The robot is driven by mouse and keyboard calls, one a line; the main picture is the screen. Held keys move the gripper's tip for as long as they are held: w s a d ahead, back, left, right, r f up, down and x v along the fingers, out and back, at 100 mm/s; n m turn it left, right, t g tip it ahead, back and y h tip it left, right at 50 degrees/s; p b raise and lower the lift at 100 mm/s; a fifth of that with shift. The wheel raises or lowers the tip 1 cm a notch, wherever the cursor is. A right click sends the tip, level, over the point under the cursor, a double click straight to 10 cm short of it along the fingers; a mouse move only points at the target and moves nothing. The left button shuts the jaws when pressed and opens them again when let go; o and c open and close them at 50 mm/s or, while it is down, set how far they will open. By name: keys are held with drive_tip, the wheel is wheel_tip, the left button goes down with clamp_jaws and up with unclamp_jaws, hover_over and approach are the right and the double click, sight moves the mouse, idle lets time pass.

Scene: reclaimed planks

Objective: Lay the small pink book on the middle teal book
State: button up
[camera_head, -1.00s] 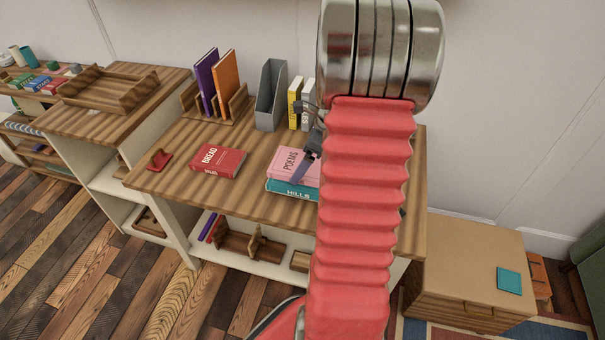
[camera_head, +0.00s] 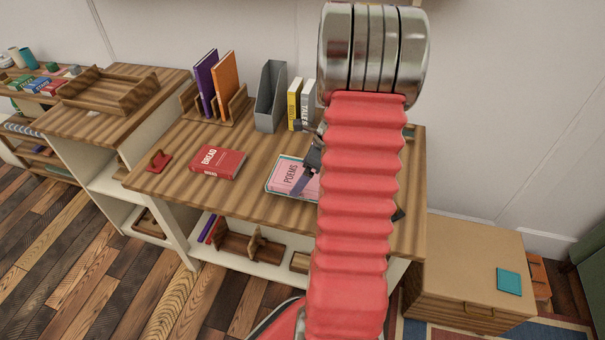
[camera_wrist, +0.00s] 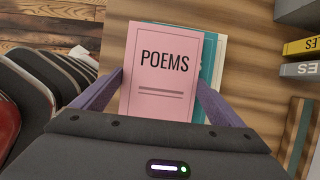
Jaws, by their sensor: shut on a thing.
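The small pink book (camera_head: 289,180), titled POEMS, lies flat between the jaws of my gripper (camera_wrist: 160,82). It fills the middle of the wrist view (camera_wrist: 160,95), with one purple finger at each side. My gripper is shut on it. The teal book (camera_wrist: 209,62) is under the pink one and shows as a strip along its right side and far edge. I cannot tell whether the two books touch.
A red book (camera_head: 218,162) titled BREAD lies left on the wooden desk (camera_head: 240,195). Behind stand a purple and an orange book (camera_head: 227,83) in a holder, a grey file holder (camera_head: 270,97) and yellow and grey books (camera_head: 295,104). Bare desktop lies between the red and pink books.

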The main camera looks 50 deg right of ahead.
drive_tip(key=o, duration=1)
drive_tip(key=v, duration=1.2)
